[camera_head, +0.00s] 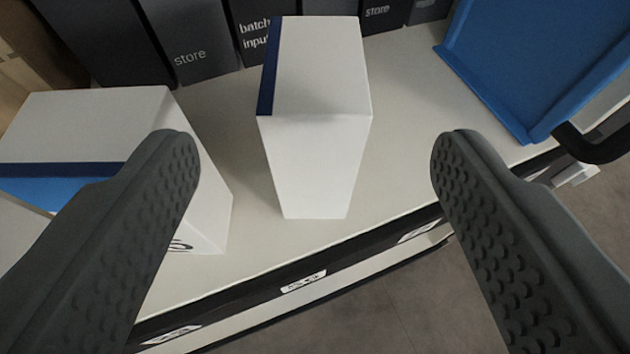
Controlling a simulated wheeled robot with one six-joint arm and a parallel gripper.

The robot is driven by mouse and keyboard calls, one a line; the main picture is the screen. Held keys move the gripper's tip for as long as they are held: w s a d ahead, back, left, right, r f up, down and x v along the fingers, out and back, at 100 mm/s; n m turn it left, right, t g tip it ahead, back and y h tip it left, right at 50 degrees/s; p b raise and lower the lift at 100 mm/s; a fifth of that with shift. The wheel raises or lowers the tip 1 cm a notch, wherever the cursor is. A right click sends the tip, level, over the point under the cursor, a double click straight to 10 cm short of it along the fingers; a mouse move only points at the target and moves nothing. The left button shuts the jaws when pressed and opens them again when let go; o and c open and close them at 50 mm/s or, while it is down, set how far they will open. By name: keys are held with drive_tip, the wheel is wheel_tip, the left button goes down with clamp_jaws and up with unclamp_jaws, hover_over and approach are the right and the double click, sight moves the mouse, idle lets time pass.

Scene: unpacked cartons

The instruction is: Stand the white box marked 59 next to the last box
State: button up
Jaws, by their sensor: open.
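A white box (318,150) with a dark blue stripe along its left top edge stands upright on the white shelf. It lies between the fingertips of my gripper (315,160) in the picture, and neither finger is seen touching it. My gripper is open and empty. A second white box (105,115) with a blue band stands to the left, partly hidden behind my left finger. Part of a dark marking shows low on its near side, cut off by the finger. I cannot read the number 59 on either box.
Dark boxes (190,50) marked "store" and "batch input" stand in a row at the back. A blue tray (540,70) is at the upper right. The shelf (410,130) is bare right of the middle box. Its front edge, with labels, drops to a grey floor.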

drive_tip(key=shift+s+r, duration=0.15)
drive_tip(key=shift+s, duration=0.25)
drive_tip(key=s+r+t, duration=0.1)
drive_tip(key=s+r, duration=0.3)
drive_tip(key=r, duration=0.5)
drive_tip(key=s+r+y, duration=0.1)
drive_tip(key=s+r, duration=0.4)
drive_tip(key=r, duration=0.5)
drive_tip(key=s+r+t, duration=0.1)
drive_tip(key=s+r, duration=0.3)
drive_tip(key=r, duration=0.5)
drive_tip(key=s+r, duration=0.5)
drive_tip(key=s, duration=0.4)
drive_tip(key=s+d+r+t, duration=0.1)
drive_tip(key=s+r, duration=0.5)
drive_tip(key=s, duration=0.3)
drive_tip(key=s+r+n+t, duration=0.1)
drive_tip(key=s+r, duration=0.5)
drive_tip(key=s, duration=0.3)
drive_tip(key=shift+d+r, duration=0.15)
drive_tip(key=shift+d, duration=0.1)
drive_tip(key=shift+s+d, duration=0.1)
